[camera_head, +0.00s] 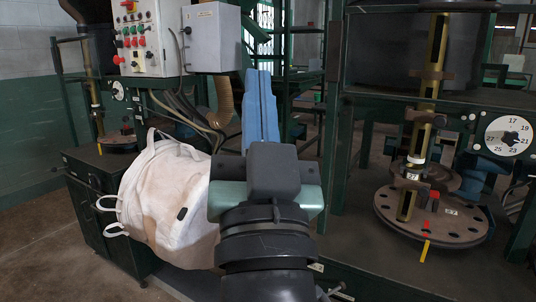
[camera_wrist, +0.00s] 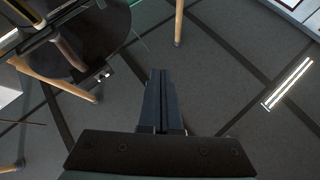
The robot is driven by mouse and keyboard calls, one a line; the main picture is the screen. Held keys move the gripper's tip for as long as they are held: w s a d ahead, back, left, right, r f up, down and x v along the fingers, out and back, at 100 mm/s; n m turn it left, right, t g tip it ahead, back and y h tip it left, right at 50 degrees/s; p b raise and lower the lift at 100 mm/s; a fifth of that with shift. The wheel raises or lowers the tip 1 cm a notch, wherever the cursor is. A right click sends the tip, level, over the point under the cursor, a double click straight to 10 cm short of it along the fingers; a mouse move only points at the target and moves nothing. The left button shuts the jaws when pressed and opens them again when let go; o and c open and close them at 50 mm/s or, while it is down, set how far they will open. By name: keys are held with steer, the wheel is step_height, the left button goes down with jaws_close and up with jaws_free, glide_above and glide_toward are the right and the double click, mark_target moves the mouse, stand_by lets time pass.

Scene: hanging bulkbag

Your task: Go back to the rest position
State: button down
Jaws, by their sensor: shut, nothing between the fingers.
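My gripper (camera_head: 262,76) stands in the middle of the head view, its blue fingers pointing up and pressed together with nothing between them. In the wrist view my gripper (camera_wrist: 160,75) also shows shut and empty over a grey surface. The white bulk bag (camera_head: 165,205) hangs to the left of and behind my arm, with its pale loops on the left side. My wrist covers the bag's right part. The gripper is apart from the loops.
A control box (camera_head: 150,38) with red and green buttons and a grey box (camera_head: 212,38) stand behind the bag. A dark cabinet (camera_head: 92,205) is at left. A green machine with a round perforated plate (camera_head: 432,222) and a numbered dial (camera_head: 508,134) is at right. Bare floor (camera_head: 45,250) shows at lower left.

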steer(key=s+d+r+n+t+h, duration=0.1)
steer(key=s+r+t+h, duration=0.1)
steer(key=s+r, duration=0.6)
step_height(320, 180, up, 21)
steer(key=p, duration=2.2)
steer(key=shift+a+f, duration=0.1)
